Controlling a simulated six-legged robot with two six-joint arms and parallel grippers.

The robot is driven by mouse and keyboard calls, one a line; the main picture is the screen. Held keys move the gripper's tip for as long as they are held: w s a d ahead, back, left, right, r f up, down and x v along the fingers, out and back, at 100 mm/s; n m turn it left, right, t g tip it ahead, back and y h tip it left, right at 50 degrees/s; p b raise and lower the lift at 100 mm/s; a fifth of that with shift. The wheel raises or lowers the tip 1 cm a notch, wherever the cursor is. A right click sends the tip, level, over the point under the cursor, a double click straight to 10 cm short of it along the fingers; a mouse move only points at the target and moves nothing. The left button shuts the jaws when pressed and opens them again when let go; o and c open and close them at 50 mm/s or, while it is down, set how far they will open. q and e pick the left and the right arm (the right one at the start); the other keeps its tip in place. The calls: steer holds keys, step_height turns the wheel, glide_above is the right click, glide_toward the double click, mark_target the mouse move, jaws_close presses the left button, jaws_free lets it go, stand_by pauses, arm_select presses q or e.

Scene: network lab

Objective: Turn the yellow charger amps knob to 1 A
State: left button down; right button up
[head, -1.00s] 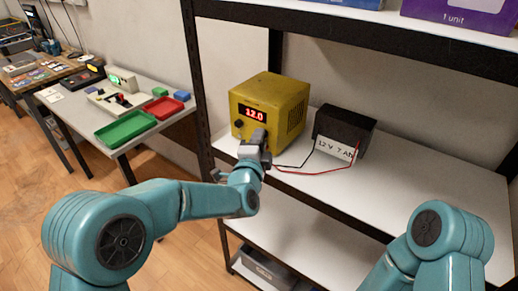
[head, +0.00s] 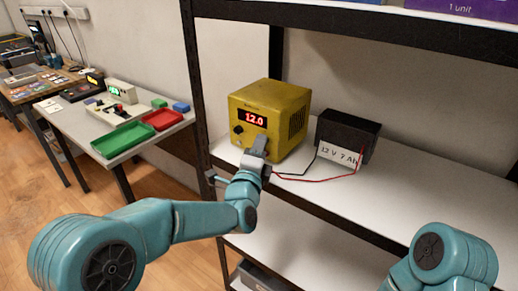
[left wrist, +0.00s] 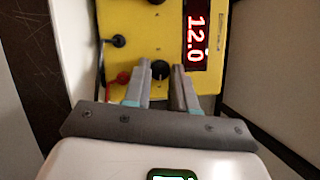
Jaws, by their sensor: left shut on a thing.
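The yellow charger (head: 268,108) stands on the white shelf, its red display (head: 253,118) reading 12.0. One black knob (head: 238,129) shows at the left below the display. In the left wrist view, which is turned sideways, another black knob (left wrist: 160,69) is on the charger's yellow front (left wrist: 136,62). My left gripper (head: 261,143) is at the charger's lower right front. In the left wrist view its fingers (left wrist: 162,78) are shut on that second knob, which the gripper hides in the head view. I cannot read the knob's scale or pointer. My right gripper is out of view.
A black battery (head: 347,136) labelled 12 V stands right of the charger, with red and black leads running between them. In the left wrist view, a black plug (left wrist: 118,40) and a red plug (left wrist: 123,78) sit close to the fingers. A dark shelf post (head: 201,110) stands at the left.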

arm_select(q)
steer(key=shift+d, duration=0.1)
steer(key=c, duration=0.9)
jaws_free()
steer(key=shift+s+f, duration=0.1)
steer(key=shift+s, duration=0.4)
steer(key=b+v, duration=0.2)
steer(key=v, duration=1.3)
steer(key=shift+s, duration=0.2)
